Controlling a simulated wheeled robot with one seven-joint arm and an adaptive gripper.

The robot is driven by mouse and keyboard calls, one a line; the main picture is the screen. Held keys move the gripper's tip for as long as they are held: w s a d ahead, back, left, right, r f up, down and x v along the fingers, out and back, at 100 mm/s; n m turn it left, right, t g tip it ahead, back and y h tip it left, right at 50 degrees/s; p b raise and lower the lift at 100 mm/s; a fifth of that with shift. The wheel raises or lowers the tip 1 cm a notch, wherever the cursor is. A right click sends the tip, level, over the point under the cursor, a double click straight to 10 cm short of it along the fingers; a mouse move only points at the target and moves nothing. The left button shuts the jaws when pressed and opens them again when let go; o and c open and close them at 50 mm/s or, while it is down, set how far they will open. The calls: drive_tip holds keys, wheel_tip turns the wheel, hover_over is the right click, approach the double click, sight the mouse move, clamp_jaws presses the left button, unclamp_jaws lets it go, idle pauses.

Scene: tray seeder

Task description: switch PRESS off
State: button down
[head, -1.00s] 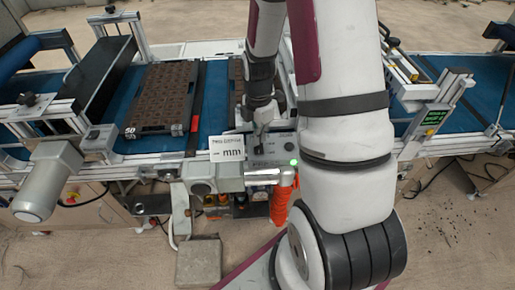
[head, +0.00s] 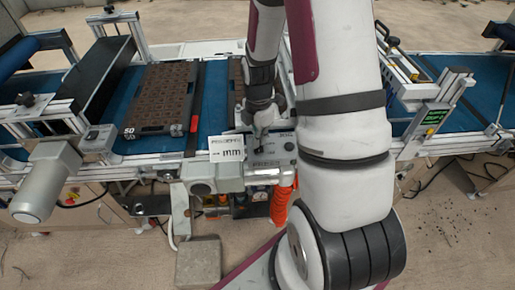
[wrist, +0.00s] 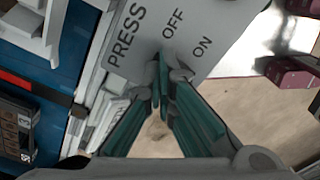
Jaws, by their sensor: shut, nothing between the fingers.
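The grey control panel (wrist: 220,22) carries the printed words PRESS, OFF and ON in the wrist view. My gripper (wrist: 165,62) is shut, with its green fingertips at the panel just below the OFF label. A small grey switch part (wrist: 182,73) shows right beside the fingertips and seems to touch them. The fingers partly hide it, so its exact position is unclear. In the head view my gripper (head: 258,137) is down at the panel (head: 284,137), beside the white mm sign (head: 230,152).
A dark seed tray (head: 160,95) lies on the blue conveyor (head: 215,95) to the left. A grey motor cylinder (head: 45,185) sticks out at the front left. An orange hose (head: 282,203) hangs below the panel. A concrete block (head: 198,262) stands on the floor.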

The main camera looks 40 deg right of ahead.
drive_tip(key=shift+r+p, duration=2)
drive_tip(key=shift+r, duration=1.45)
drive_tip(key=s+a+r+m+t, duration=0.1)
drive_tip(key=a+r+m, duration=0.2)
drive_tip(key=r, duration=0.3)
drive_tip(key=s+a+r+m+t+h+b, duration=0.1)
drive_tip(key=a+r+m, duration=0.2)
drive_tip(key=r, duration=0.4)
drive_tip(key=s+a+r+m+t, duration=0.1)
drive_tip(key=s+a+r+m, duration=0.15)
drive_tip(key=r, duration=0.35)
drive_tip(key=s+a+r+m+t, duration=0.1)
drive_tip(key=s+a+r+m, duration=0.2)
drive_tip(key=s+r+m, duration=0.1)
drive_tip(key=s+a+r+m+t+y, duration=0.1)
drive_tip(key=s+a+r+m, duration=0.3)
drive_tip(key=s, duration=0.3)
drive_tip(key=shift+s+a+m+t+b, duration=0.15)
drive_tip(key=shift+a+m+t+b, duration=0.2)
drive_tip(key=shift+b, duration=0.1)
